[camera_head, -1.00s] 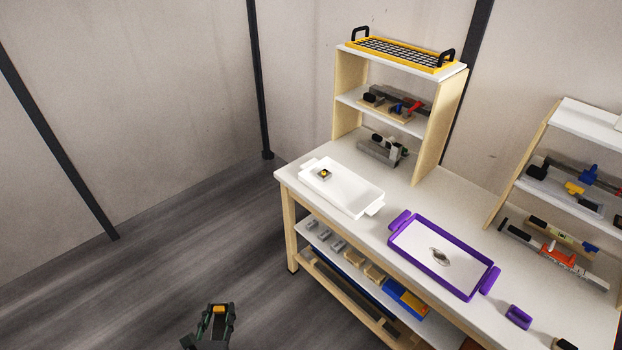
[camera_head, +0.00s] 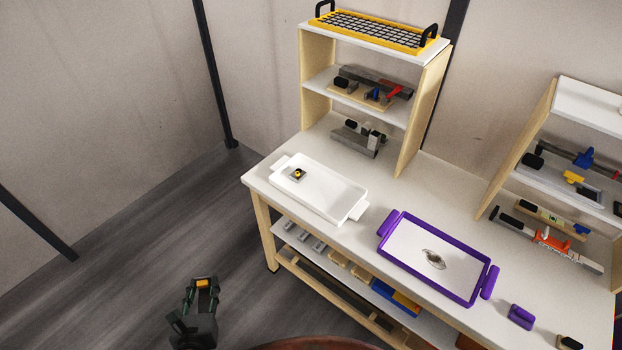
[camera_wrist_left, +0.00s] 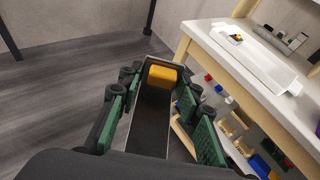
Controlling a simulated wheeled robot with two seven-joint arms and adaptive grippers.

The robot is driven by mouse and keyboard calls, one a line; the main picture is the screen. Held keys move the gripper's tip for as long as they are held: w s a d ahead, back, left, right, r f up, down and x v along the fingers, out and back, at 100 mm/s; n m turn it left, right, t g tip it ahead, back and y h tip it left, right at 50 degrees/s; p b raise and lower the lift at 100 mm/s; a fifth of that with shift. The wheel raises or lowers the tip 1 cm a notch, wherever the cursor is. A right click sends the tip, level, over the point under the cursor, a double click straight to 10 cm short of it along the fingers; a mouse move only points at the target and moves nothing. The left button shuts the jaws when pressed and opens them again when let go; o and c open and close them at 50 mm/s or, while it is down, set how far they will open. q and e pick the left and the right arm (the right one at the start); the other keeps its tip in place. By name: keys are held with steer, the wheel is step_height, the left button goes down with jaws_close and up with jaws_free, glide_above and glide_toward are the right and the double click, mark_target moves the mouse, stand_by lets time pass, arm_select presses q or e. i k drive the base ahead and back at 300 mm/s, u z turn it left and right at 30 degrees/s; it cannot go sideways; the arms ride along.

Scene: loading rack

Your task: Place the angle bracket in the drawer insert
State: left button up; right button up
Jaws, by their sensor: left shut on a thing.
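My left gripper (camera_head: 202,290) is at the lower left of the head view, above the floor and apart from the bench. In the left wrist view its green-padded fingers are shut on a dark piece (camera_wrist_left: 153,125) with a yellow block (camera_wrist_left: 163,76) at its far end. I cannot tell for sure that this is the angle bracket. A white tray (camera_head: 335,204) on the bench holds a small grey, yellow and black part. A purple-rimmed tray (camera_head: 437,282) to its right holds a small metallic part (camera_head: 433,259). I cannot tell which is the drawer insert. My right gripper is out of view.
The white bench top (camera_head: 377,182) carries a shelf unit (camera_head: 417,105) with tools and a yellow rack (camera_head: 372,30) on top. Blocks and bins lie on the lower shelf. A second shelf stands right. A reddish-brown curved edge (camera_head: 315,343) shows at the bottom. Floor left is clear.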

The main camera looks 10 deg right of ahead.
mark_target(328, 194)
steer(key=z, duration=0.7)
steer(key=i, duration=0.8)
steer(key=z, duration=0.8)
